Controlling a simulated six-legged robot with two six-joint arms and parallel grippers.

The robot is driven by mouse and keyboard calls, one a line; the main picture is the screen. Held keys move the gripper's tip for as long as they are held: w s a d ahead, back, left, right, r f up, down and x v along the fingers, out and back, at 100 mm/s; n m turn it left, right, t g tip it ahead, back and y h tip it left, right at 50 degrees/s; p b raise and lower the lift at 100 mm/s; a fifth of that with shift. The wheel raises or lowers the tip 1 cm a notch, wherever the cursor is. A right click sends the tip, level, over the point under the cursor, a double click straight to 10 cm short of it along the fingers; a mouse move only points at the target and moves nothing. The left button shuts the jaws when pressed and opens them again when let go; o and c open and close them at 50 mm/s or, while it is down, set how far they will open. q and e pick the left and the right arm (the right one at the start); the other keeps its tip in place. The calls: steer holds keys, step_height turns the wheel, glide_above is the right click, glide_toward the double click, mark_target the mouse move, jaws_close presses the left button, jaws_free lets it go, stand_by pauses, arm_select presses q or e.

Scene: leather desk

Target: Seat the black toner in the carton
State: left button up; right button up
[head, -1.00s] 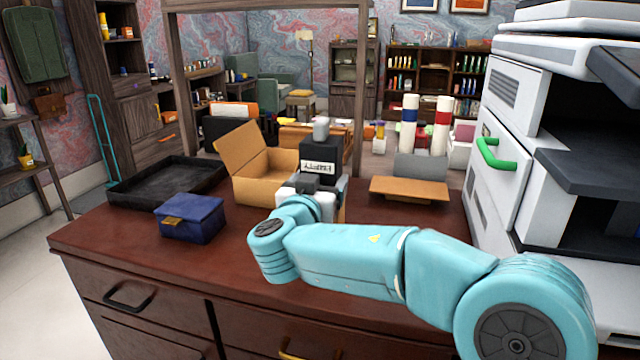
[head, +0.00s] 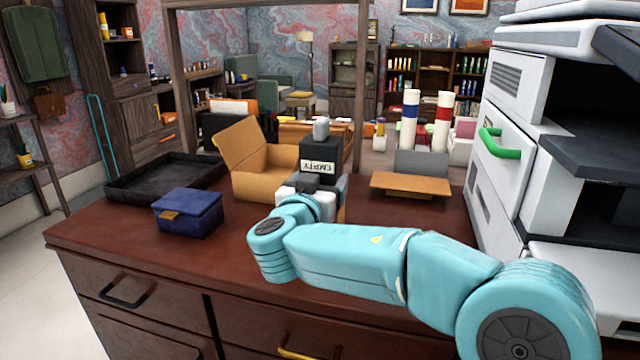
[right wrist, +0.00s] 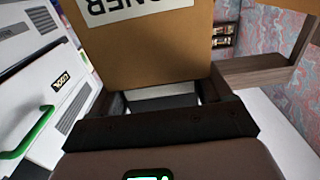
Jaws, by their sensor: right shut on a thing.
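The black toner (head: 317,150) stands upright with a grey knob on top and a white label that seems to read "EMPTY". My right gripper (head: 312,193) is shut on its lower part, and the arm comes in from the right. The open brown carton (head: 262,188) is just behind and left of it, with a raised flap on its left. The gripper hides the toner's bottom, so I cannot tell how it stands to the carton's opening. In the right wrist view a cardboard panel (right wrist: 150,55) with an upside-down "TONER" label fills the top middle. My left gripper is out of view.
A dark blue box (head: 188,213) and a black tray (head: 160,180) are on the left of the desk. A flat cardboard piece (head: 410,185) is on the right. A large white machine (head: 505,150) with a green handle borders the desk's right side. The desk's front left is bare.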

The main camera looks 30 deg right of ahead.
steer(key=shift+f+b, duration=0.25)
steer(key=shift+b, duration=0.05)
steer(key=o, duration=1.3)
steer(key=shift+r, duration=0.1)
steer(key=shift+o, duration=0.2)
steer(key=shift+s+a, duration=0.15)
steer(key=shift+a, duration=0.05)
steer(key=v, duration=1.5)
steer(key=shift+s+a, duration=0.3)
